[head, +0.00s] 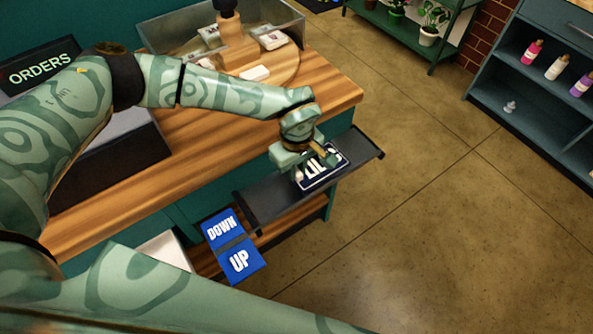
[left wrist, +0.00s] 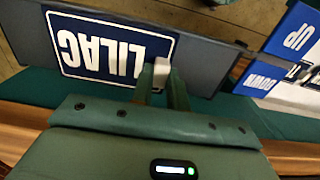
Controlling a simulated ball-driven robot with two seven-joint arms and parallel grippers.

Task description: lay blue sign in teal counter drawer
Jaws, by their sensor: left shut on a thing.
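The blue sign (head: 322,172) is a dark blue plate with a white border and white letters. In the left wrist view the sign (left wrist: 110,50) reads LILAC. The teal counter drawer (head: 270,200) shows as a long dark grey tray out from the teal counter front. My left gripper (head: 308,160) is shut on the sign's near edge and holds it over the drawer. Its fingertips (left wrist: 162,75) cover a little of that edge. I cannot tell whether the sign touches the drawer floor. My right gripper is not in view.
Blue DOWN (head: 221,229) and UP (head: 239,261) plates sit at the drawer's left end. The wooden counter top (head: 330,95) carries a clear bin (head: 160,35) and an ORDERS sign (head: 40,65). Open floor (head: 430,220) lies to the right.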

